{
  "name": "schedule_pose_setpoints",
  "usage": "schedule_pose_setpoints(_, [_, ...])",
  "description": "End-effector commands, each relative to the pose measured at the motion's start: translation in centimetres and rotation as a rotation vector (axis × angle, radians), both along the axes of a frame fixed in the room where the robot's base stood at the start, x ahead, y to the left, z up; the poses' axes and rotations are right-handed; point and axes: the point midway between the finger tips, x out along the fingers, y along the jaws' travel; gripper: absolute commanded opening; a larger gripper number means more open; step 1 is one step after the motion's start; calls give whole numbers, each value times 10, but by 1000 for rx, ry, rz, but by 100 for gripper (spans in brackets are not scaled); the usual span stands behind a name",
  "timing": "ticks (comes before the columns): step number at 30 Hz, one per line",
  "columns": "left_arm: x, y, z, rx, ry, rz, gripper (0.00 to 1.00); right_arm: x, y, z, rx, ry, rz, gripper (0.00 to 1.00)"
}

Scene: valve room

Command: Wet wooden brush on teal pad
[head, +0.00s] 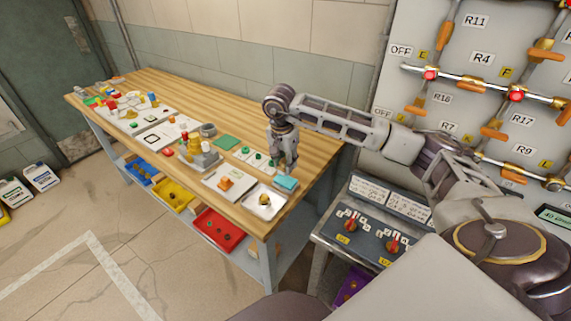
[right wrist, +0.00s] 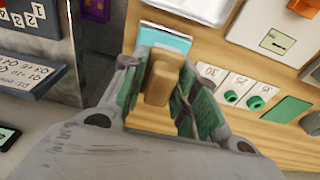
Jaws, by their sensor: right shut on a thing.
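The teal pad (head: 286,183) lies on the wooden workbench near its right end. In the right wrist view the teal pad (right wrist: 165,38) shows just beyond the fingertips. In the right wrist view my right gripper (right wrist: 160,85) is shut on the wooden brush (right wrist: 162,75), a tan block between the two fingers. The brush's far end overlaps the pad in that view; I cannot tell whether they touch. My left gripper is not in view.
The workbench (head: 175,92) holds a white tray with a yellowish object (head: 264,201), a green square (head: 226,143) and numbered cards with green pieces (right wrist: 232,92). A metal stand with red knobs (head: 370,235) is right of the bench. A pipe panel (head: 470,60) rises behind.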

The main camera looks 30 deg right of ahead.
Motion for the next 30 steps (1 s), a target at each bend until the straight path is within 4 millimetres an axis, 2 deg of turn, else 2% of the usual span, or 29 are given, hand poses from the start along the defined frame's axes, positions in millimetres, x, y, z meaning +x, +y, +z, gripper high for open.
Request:
schedule_pose_setpoints(9, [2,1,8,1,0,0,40,0,0,15,-1,-1,0,10])
schedule_pose_setpoints(30, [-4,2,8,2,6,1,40,0,0,15,-1,0,0,10])
